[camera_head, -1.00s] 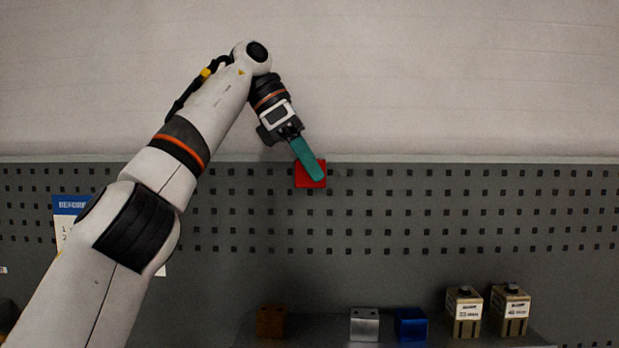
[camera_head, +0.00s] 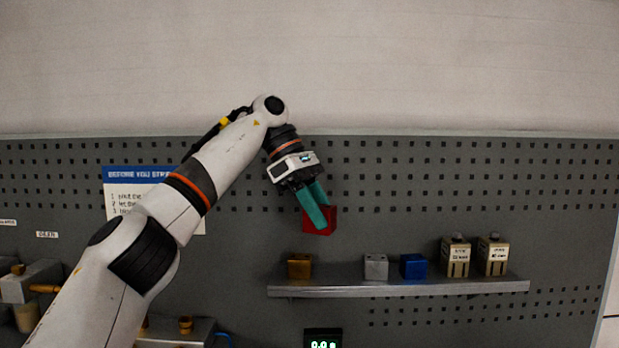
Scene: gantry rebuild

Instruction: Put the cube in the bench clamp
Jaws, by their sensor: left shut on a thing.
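A red cube (camera_head: 327,225) is between the teal fingers of my left gripper (camera_head: 319,220), which is shut on it. The fingers hide part of the cube. The gripper holds it in front of the pegboard, above the left part of the shelf in the picture. A bench clamp cannot be clearly made out. My right gripper is not in view.
A metal shelf (camera_head: 400,288) carries a copper-coloured cube (camera_head: 299,266), a silver cube (camera_head: 376,267), a blue cube (camera_head: 413,266) and two tan blocks (camera_head: 455,257). Metal equipment (camera_head: 30,283) stands at the lower left. A lit display (camera_head: 323,340) is at the bottom.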

